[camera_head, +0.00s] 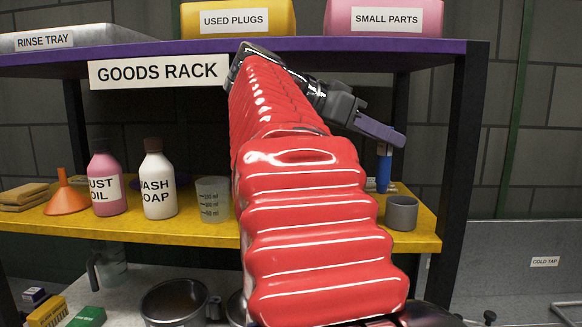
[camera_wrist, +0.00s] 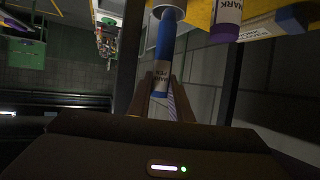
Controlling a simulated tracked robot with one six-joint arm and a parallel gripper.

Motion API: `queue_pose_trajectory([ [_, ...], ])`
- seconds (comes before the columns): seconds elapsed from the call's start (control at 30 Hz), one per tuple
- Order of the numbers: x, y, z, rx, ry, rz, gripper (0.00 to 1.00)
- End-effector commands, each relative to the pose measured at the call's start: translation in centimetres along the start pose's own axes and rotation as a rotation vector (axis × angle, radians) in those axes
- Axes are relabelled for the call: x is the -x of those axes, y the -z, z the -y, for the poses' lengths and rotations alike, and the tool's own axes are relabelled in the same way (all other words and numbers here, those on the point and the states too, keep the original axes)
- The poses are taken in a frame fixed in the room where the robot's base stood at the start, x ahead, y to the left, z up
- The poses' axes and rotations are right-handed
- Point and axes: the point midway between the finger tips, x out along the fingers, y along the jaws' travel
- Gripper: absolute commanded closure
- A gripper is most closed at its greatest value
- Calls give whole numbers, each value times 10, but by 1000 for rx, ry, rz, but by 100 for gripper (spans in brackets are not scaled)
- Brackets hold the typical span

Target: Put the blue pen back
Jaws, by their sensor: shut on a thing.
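The blue pen (camera_head: 384,172) stands roughly upright below my gripper (camera_head: 381,133) in the head view, over the yellow shelf. In the wrist view the blue pen (camera_wrist: 164,42) is between the two fingers of my gripper (camera_wrist: 160,100), which is shut on its labelled end. Its far end meets or overlaps a grey round thing (camera_wrist: 168,11), likely the grey cup. The grey cup (camera_head: 402,213) stands on the shelf's right end, just right of and nearer than the pen in the head view. I cannot tell whether the pen's tip is inside anything.
The goods rack has a yellow shelf (camera_head: 428,241) and a purple top (camera_head: 430,46). A purple-ended marker (camera_wrist: 227,12) and a blue-and-white box (camera_wrist: 275,22) are beside the pen in the wrist view. Bottles and a clear beaker (camera_head: 213,199) stand left. My red-sleeved arm hides the shelf's middle.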

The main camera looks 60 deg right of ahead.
Motion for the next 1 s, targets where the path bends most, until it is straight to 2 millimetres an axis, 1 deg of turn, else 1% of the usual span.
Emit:
queue_pose_trajectory([
  [0.03, -8, 3, -1, -1, -4, 1, 100],
  [0.2, -28, 12, -1, -2, -4, 0, 100],
  [0.47, -53, 22, -1, -1, -4, 0, 100],
  [0.77, -63, -4, 0, 1, -2, 1, 100],
  [1.0, -64, -7, 0, 0, -2, 0, 100],
])
